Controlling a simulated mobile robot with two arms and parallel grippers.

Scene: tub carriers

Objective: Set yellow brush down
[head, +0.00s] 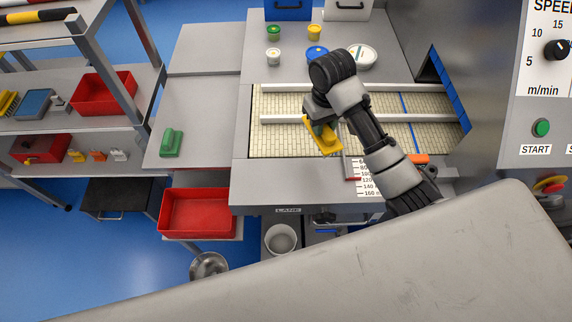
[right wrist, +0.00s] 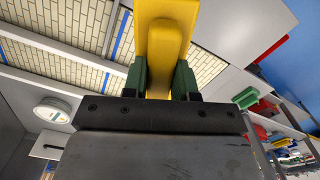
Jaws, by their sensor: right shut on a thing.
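The yellow brush (head: 325,141) is in my right gripper (head: 320,124), over the front part of the tiled conveyor belt (head: 277,136). In the right wrist view the yellow brush (right wrist: 166,38) sits between the two green fingers of my right gripper (right wrist: 161,80), which is shut on it. I cannot tell whether the brush touches the belt. My left gripper is not in view.
A green brush-like block (head: 171,143) lies on the grey side table (head: 200,110), which is otherwise bare. A red bin (head: 197,213) stands below it. Metal guide rails (head: 290,119) run along the belt. Several small tubs stand behind the belt, including a blue-lidded one (head: 316,54).

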